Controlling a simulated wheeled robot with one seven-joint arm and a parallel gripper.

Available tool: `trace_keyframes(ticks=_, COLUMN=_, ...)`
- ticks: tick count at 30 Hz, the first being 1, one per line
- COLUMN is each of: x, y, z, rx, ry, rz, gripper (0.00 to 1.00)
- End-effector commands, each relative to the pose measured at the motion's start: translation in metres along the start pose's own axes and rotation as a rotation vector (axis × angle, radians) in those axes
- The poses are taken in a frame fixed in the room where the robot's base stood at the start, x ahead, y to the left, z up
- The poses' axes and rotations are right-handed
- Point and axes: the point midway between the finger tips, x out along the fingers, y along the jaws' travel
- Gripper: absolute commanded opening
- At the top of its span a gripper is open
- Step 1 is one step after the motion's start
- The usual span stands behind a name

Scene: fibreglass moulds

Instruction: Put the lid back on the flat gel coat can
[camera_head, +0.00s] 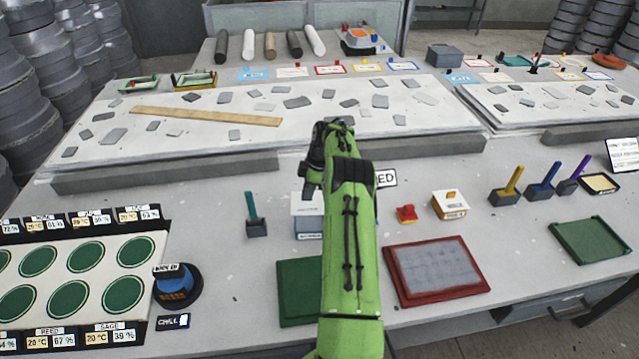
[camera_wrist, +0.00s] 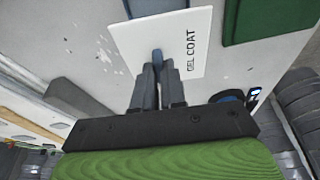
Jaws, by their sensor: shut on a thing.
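A flat white lid marked GEL COAT (camera_wrist: 190,45) with a small blue knob (camera_wrist: 157,54) fills the top middle of the wrist view. My gripper (camera_wrist: 158,68) is shut on this knob. A blue-grey edge (camera_wrist: 150,6), likely the can's, shows just behind the lid. In the head view the flat gel coat can (camera_head: 306,226) appears as a blue-grey box with a white top, partly hidden by my green arm. My fingertips are hidden there. I cannot tell whether the lid touches the can or is a little above it.
A dark green board (camera_head: 298,292) lies in front of the can. A teal-handled tool in a block (camera_head: 255,219) stands to its left, and a blue dial (camera_head: 177,285) farther left. A red-framed panel (camera_head: 436,271) lies to the right. A stone slab edge (camera_head: 180,172) runs behind.

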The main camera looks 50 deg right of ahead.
Motion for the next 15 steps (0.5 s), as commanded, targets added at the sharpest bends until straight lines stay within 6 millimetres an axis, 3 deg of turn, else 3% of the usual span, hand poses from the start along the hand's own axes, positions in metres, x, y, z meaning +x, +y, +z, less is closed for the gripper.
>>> trace_keyframes(ticks=15, x=0.0072, y=0.0018, z=-0.0017, rx=-0.009, ry=0.003, rz=-0.004, gripper=0.00)
